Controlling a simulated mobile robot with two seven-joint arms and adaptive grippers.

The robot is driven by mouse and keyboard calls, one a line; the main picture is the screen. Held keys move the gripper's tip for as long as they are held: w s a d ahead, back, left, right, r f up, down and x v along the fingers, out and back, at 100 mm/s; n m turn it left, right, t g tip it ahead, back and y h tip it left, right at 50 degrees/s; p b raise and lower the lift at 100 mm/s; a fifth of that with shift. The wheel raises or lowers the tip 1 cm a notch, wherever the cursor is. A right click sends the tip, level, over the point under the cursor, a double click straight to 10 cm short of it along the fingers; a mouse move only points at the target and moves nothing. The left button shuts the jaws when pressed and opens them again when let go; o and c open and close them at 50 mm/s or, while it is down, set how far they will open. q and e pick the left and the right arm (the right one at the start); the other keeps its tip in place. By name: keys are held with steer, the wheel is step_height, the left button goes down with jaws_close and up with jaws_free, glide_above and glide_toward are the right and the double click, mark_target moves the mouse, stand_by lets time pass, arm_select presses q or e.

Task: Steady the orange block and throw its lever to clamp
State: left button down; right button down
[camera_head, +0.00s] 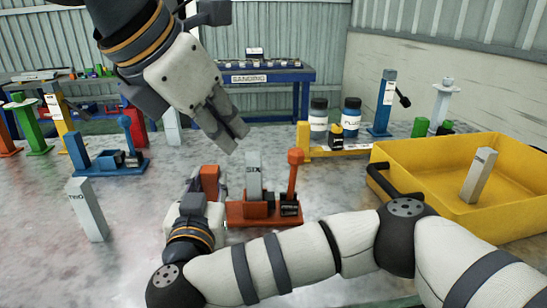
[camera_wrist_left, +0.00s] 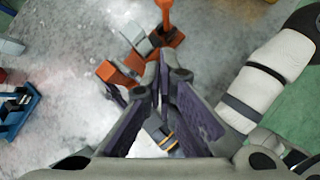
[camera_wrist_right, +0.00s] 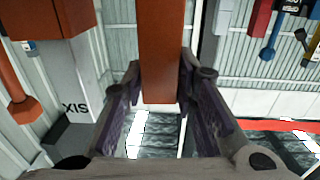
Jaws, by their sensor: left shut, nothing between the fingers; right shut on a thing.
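The orange block (camera_head: 262,211) stands on the grey floor-like surface, with a grey piece marked SIX (camera_head: 254,178) upright in it. Its orange lever (camera_head: 294,172) stands nearly upright on the right side. My right gripper (camera_head: 205,194) is shut on the block's orange post (camera_head: 210,180) at the left end; this post (camera_wrist_right: 161,50) fills the space between the fingers in the right wrist view. The block (camera_wrist_left: 125,68) and lever (camera_wrist_left: 165,15) also show in the left wrist view.
A yellow bin (camera_head: 440,215) with a grey piece (camera_head: 479,175) is at right. A blue block with a lever (camera_head: 110,160) and a grey piece (camera_head: 87,209) stand at left. A yellow stand with bottles (camera_head: 333,150) is behind. My right arm crosses the front.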

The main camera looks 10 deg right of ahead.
arm_select(q)
steer(key=shift+f, duration=0.1)
glide_toward(293, 177)
steer(key=a, duration=0.1)
steer(key=a+f, duration=0.1)
steer(key=a, duration=0.1)
steer(key=shift+s+f, duration=0.25)
steer(key=shift+s, duration=0.05)
steer(key=w+d, duration=0.3)
steer(key=shift+f, duration=0.4)
steer(key=shift+s+d, duration=0.1)
steer(key=shift+d, duration=0.05)
steer(key=shift+d, duration=0.3)
